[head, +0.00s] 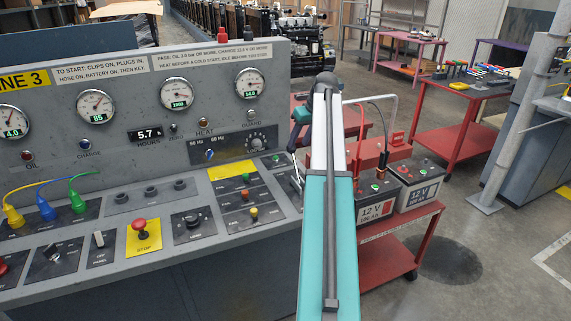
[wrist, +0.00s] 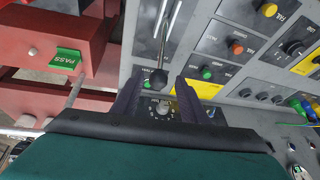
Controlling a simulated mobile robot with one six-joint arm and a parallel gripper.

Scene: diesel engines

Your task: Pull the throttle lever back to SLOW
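The throttle lever (wrist: 163,45) is a thin metal rod with a black ball knob (wrist: 158,78), rising from the grey panel in the wrist view. My gripper (wrist: 160,92) is open, its two dark fingers on either side of the knob with gaps showing, so it does not grip it. How deep the knob sits between the fingers I cannot tell. In the head view, part of the lever (head: 296,178) shows at the console's right edge, beside my arm, which hides much of that area. The SLOW marking is not readable in either view.
Left of the lever is the sloping console (head: 100,235) with a red STOP button (head: 139,224) and small coloured buttons (head: 254,212). Right of my arm, two batteries (head: 413,183) stand on a red cart (head: 420,215). A green PASS tag (wrist: 67,58) shows near the lever.

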